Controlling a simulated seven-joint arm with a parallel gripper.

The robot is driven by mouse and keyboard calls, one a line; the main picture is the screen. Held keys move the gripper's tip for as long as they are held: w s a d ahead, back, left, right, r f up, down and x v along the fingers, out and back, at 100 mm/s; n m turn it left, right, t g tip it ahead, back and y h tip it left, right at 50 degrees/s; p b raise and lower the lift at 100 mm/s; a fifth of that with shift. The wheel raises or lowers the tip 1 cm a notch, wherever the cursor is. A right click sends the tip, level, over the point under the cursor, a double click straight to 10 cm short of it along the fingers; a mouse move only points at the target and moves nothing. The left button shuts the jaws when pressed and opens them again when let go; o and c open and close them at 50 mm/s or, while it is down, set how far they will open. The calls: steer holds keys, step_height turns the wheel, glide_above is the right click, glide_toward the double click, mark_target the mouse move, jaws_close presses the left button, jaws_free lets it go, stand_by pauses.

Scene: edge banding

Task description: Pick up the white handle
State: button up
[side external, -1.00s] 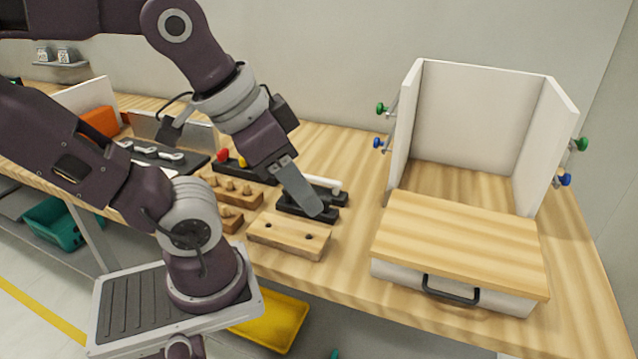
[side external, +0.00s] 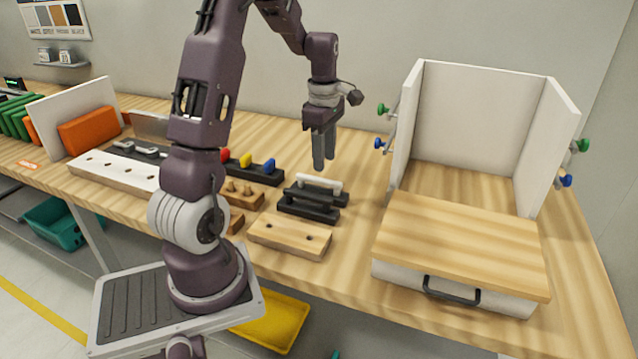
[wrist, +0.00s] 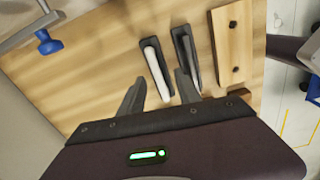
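The white handle (side external: 319,181) lies in the rear slot of a black holder on the bench, beside black handles (side external: 312,200) nearer the front. In the wrist view the white handle (wrist: 158,68) runs lengthwise, its near end between my fingertips in the picture. My gripper (side external: 323,165) points down above and slightly behind the handle, apart from it. In the wrist view my gripper (wrist: 160,80) has its two fingers spread with nothing held between them.
A wooden block with two holes (side external: 290,236) lies in front of the holders. A white box with a wooden lid (side external: 460,245) and upright panels stand to the right. Red, yellow and blue knobs (side external: 246,161) sit in a rack to the left. Bench behind the handles is clear.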

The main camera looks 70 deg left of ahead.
mark_target(320, 178)
steer(key=shift+n, duration=0.6)
steer(key=f, duration=0.2)
steer(key=a+f, duration=0.1)
steer(key=f, duration=0.2)
steer(key=a+f, duration=0.1)
steer(key=f, duration=0.2)
steer(key=shift+s+f, duration=0.1)
steer(key=shift+f, duration=0.15)
jaws_close()
